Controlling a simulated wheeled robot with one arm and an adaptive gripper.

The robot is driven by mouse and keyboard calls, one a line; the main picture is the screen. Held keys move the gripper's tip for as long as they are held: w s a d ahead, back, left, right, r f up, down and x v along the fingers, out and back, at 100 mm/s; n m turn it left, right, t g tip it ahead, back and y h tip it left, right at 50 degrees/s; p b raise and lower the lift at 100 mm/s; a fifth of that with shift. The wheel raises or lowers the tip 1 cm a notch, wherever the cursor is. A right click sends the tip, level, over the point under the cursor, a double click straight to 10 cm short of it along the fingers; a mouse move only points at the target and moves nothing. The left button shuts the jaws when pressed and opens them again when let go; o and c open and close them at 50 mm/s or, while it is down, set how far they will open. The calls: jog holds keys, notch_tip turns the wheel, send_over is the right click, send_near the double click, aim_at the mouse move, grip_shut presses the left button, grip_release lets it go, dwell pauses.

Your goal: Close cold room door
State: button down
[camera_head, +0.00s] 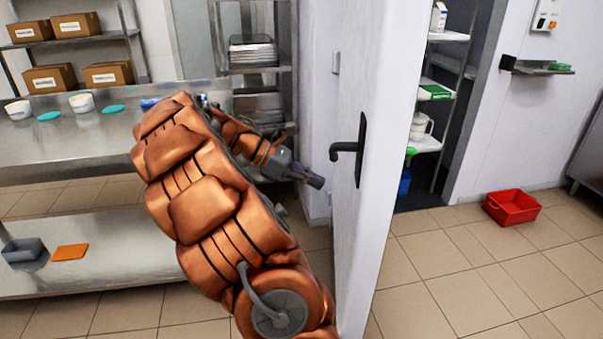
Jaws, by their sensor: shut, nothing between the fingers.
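The white cold room door (375,70) stands open, seen nearly edge-on in the middle of the head view. Its black lever handle (348,148) sticks out to the left from the door's face. The cold room doorway (455,120) is open to the right of the door, with shelves showing inside. My copper arm reaches up on the left side of the door. My gripper (314,181) is shut and empty, pointing right towards the door, a little below and left of the handle. It appears apart from the handle; contact with the door cannot be seen.
A steel table (60,150) with cups and lids stands at left, with boxes (108,74) on shelves behind. A steel rack (262,85) stands behind my arm. A red crate (512,207) is on the floor at right. The tiled floor right of the door is mostly clear.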

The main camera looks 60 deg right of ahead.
aim_at(355, 193)
jog(key=s+d, duration=0.1)
jog(key=s+d+f, duration=0.1)
jog(key=s, duration=0.3)
jog(key=shift+s+d+f, duration=0.2)
jog(key=shift+d+f, duration=0.15)
jog(key=shift+d, duration=0.05)
jog(key=shift+s+d, duration=0.25)
jog(key=shift+s, duration=0.3)
